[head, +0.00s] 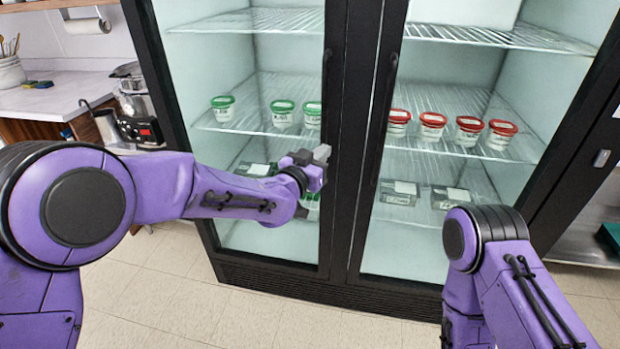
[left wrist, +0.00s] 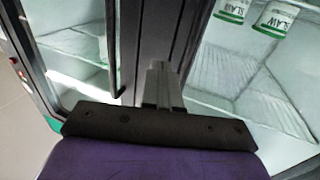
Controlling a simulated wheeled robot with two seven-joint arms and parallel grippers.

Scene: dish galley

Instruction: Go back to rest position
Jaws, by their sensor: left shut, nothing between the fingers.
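My left gripper (head: 320,154) is raised in front of the fridge's left door, near the middle door frame. Its fingers are together and empty; they also show at the middle of the left wrist view (left wrist: 160,72). The fridge (head: 341,210) has two glass doors in black frames, and both look shut. My right arm (head: 480,250) is bent downward at the lower right, and its gripper is out of sight.
Green-lidded tubs (head: 283,113) stand on the left shelf, red-lidded tubs (head: 433,125) on the right. Dark packs (head: 400,192) lie lower down. A black door handle (left wrist: 112,50) is near my left fingers. A counter (head: 62,97) is at left; the floor (head: 180,300) in front is clear.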

